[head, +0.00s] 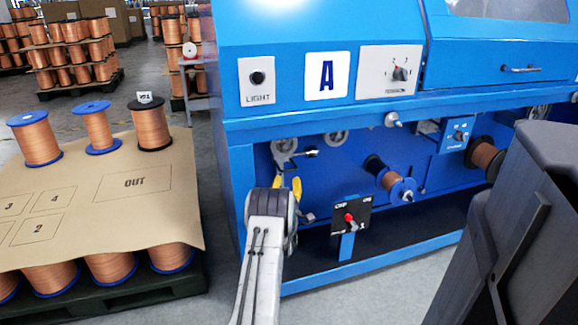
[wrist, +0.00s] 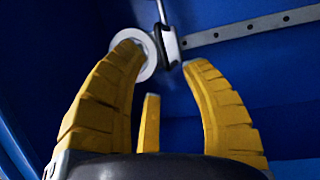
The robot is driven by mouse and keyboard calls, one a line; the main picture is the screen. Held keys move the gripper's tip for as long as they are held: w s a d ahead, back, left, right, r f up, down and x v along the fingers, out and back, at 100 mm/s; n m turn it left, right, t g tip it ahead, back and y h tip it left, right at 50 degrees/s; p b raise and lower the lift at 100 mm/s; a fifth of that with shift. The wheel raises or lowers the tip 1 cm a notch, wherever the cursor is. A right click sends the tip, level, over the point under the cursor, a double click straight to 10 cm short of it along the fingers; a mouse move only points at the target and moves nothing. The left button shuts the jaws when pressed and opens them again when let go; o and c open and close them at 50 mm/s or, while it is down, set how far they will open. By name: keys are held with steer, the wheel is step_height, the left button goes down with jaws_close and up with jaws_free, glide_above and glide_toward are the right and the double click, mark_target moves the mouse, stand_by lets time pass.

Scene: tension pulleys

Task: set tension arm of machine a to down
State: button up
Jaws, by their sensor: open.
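Machine A, the blue machine with the white "A" plate (head: 326,75), stands in front of me. In its open bay, a pale pulley (head: 285,145) sits above my gripper, with a small dark-ended part (head: 311,153) beside it. Which part is the tension arm is not certain. My gripper (head: 287,186) is open below the pulley, partly hidden by my own arm. In the wrist view, my gripper (wrist: 163,60) has its yellow fingers spread. A white ring-shaped roller (wrist: 147,55) and a black-and-white part on a thin rod (wrist: 168,42) show near and beyond the fingertips; contact cannot be told.
A black switch panel with a red-tipped lever (head: 350,218) stands low, right of my gripper. A copper spool (head: 392,184) is mounted further right. A dark bin-like object (head: 535,220) fills the right foreground. A pallet of copper spools (head: 90,215) stands left, with floor between.

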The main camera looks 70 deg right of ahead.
mark_target(288, 170)
steer(key=shift+b+x, duration=3.15)
steer(key=shift+x, duration=0.5)
jaws_close()
